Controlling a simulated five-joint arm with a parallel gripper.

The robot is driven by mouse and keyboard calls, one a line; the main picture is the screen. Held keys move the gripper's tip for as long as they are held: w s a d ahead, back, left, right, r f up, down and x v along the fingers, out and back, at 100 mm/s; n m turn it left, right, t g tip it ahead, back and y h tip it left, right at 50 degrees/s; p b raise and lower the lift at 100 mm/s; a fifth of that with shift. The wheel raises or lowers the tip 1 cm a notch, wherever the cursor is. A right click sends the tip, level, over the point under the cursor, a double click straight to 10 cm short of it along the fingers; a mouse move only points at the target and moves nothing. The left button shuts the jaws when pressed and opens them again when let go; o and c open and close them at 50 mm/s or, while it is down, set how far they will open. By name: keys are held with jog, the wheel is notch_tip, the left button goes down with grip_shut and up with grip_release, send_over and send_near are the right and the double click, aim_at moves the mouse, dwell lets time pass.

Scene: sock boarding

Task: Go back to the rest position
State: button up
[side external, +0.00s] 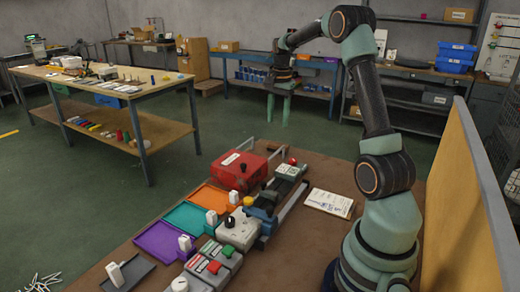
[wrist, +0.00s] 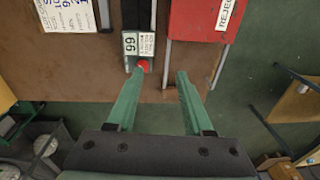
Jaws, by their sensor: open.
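My gripper (side external: 278,118) is raised high at the end of my arm, pointing down, well above and beyond the workbench in the side external view. In the wrist view my gripper (wrist: 158,76) has its two green fingers spread apart with nothing between them. Below them, the wrist view shows the bench's brown top (wrist: 80,72) and its edge, with green floor past it. No sock is recognisable in either view.
The bench holds a red box (side external: 239,171), also in the wrist view (wrist: 195,20) marked REJECT. Orange (side external: 209,198), teal (side external: 184,216) and purple (side external: 160,240) trays hold small white pieces. A tan panel (side external: 465,180) stands at the right.

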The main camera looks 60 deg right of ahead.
jog(key=a+r+n+t, duration=0.1)
jog(key=a+r+n, duration=0.3)
jog(key=a, duration=0.5)
jog(key=a+r+n+t, duration=0.1)
jog(key=a+r+n, duration=0.3)
jog(key=a, duration=0.5)
jog(key=s+a+f+n+t, duration=0.1)
jog(key=s+a+n, duration=0.3)
jog(key=a, duration=0.3)
jog(key=s+a+f+n+t, duration=0.1)
jog(key=s+a+n, duration=0.4)
jog(key=a+n, duration=0.1)
jog(key=shift+a+f+t+y, duration=0.3)
jog(key=shift+a+t, duration=0.1)
jog(key=shift+a, duration=0.15)
